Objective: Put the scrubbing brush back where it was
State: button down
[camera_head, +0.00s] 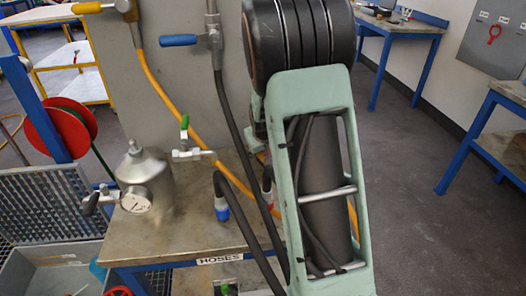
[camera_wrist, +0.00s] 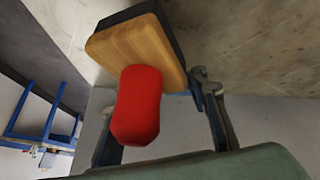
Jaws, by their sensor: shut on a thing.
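The scrubbing brush shows in the wrist view, with a red handle (camera_wrist: 138,105), a wooden block (camera_wrist: 140,48) and a dark bristle side along the block's far edge. My gripper (camera_wrist: 155,110) is shut on the brush, with one finger on each side of it. The handle covers part of the left finger. The head view shows neither the brush nor my gripper; my arm fills its middle. The spot where the brush was cannot be told from these frames.
A bench labelled HOSES (camera_head: 219,259) carries a metal vessel with a gauge (camera_head: 137,200) and several hoses. A mesh basket (camera_head: 50,205) and a grey bin (camera_head: 45,275) are at left. Blue-legged benches (camera_head: 400,27) stand at right. Open floor (camera_head: 430,220) lies between.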

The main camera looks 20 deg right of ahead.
jog(key=shift+f, duration=0.35)
jog(key=shift+r, duration=0.1)
jog(key=c, duration=1.2)
grip_release()
jog(key=shift+r, duration=0.1)
jog(key=shift+r, duration=0.2)
jog(key=p+v, duration=0.2)
jog(key=v, duration=1)
jog(key=shift+r, duration=0.3)
